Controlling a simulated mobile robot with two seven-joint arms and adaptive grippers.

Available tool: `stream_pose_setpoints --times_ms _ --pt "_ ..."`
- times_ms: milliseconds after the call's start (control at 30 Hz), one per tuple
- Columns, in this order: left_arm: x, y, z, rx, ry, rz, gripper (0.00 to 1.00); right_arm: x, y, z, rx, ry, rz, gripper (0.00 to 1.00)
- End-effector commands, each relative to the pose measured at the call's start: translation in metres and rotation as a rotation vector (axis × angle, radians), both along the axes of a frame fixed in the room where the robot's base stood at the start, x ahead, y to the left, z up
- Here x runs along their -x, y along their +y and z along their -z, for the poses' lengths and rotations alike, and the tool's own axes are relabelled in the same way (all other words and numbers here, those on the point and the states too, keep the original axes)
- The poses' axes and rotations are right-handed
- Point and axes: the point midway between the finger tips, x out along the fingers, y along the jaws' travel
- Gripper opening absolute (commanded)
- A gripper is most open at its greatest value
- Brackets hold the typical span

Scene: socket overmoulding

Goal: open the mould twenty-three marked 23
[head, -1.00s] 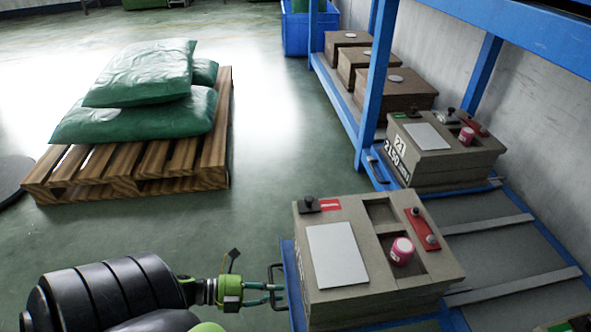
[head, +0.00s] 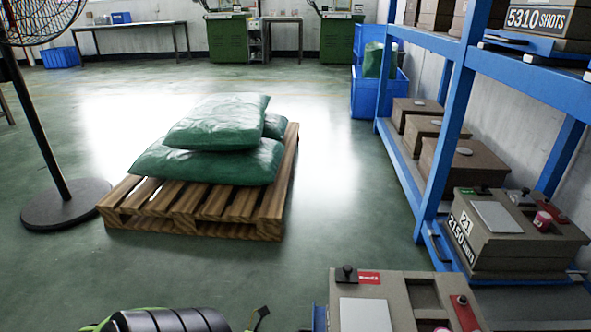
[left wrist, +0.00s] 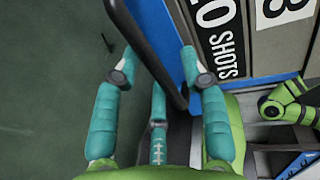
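The near mould (head: 400,290) is cut off by the bottom edge of the head view. It has a grey plate (head: 365,315) and a red tag (head: 369,278) on top; its front is hidden. In the left wrist view a mould front (left wrist: 262,48) shows a partly cut "0 SHOTS" label and a digit like a 3. A dark bar handle (left wrist: 133,33) stands before it. My left gripper (left wrist: 155,68) is open, its teal fingers on either side of the handle, with gaps visible. In the head view only part of my left arm shows.
Mould 21 (head: 520,242) sits farther back on the blue rack (head: 455,135). Brown moulds (head: 460,170) stand beyond it. A pallet (head: 200,215) with green sacks (head: 215,140) and a fan (head: 62,200) stand on the left. The floor between pallet and rack is clear.

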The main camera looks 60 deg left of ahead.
Motion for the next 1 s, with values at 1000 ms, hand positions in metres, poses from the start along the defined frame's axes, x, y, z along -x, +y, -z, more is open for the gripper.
stream_pose_setpoints --times_ms 1000 --pt "0.091 0.072 -0.025 -0.001 -0.001 0.0 0.43 0.0 0.0 0.0 0.0 -0.001 0.0 0.4"
